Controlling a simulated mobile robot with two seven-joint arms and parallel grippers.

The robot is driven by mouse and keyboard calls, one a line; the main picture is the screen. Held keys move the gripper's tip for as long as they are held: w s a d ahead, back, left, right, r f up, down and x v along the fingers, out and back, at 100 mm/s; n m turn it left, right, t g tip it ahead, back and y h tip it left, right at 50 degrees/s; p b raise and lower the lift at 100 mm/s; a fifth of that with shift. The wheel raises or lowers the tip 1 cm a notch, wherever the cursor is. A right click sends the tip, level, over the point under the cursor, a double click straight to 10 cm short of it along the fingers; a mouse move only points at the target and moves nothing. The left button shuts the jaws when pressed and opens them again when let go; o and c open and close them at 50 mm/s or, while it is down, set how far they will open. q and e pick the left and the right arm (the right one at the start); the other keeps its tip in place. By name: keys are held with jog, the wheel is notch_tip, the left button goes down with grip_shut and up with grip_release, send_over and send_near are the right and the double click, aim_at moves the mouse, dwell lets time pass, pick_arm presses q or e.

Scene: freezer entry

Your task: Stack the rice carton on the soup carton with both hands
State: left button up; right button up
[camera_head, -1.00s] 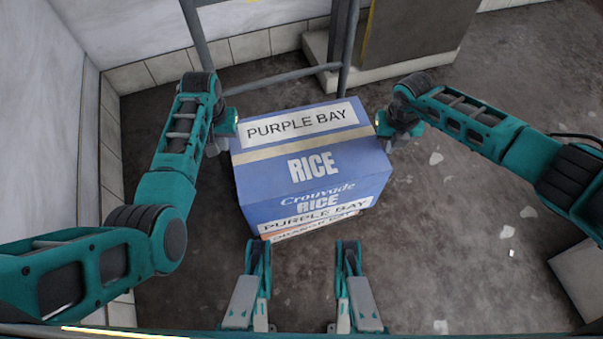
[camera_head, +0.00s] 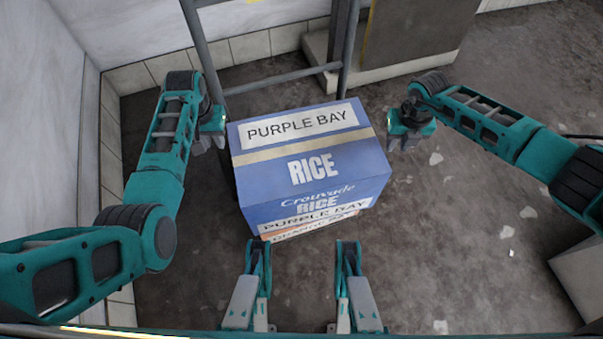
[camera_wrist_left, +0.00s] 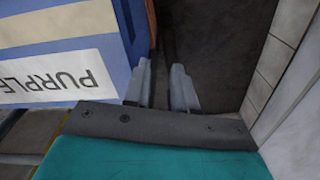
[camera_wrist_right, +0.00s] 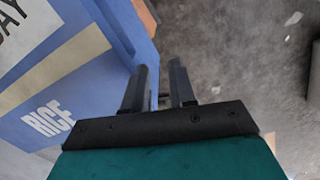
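The blue rice carton (camera_head: 345,165) sits on top of an orange-brown carton (camera_head: 312,231), of which only a thin strip with an orange bay label shows below it. Most of that lower carton is hidden. My left gripper (camera_head: 208,145) is beside the rice carton's left side, apart from it; in the left wrist view its two fingers (camera_wrist_left: 162,85) are spread and empty. My right gripper (camera_head: 405,143) is off the carton's right side with a clear gap; in the right wrist view its fingers (camera_wrist_right: 160,88) are apart with nothing between them.
A grey metal frame (camera_head: 275,80) stands right behind the cartons. A white wall (camera_head: 40,120) with a tiled base runs along the left. A pale block (camera_head: 580,275) lies at the right edge. The floor (camera_head: 450,240) to the right is mostly open.

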pick_arm(q)
jog(key=shift+r, duration=0.1)
dwell(0.3)
notch_tip(320, 180, up, 12)
jog(key=shift+s, duration=0.4)
pick_arm(e)
notch_tip(320, 180, up, 12)
jog(key=shift+s, duration=0.45)
dwell(0.4)
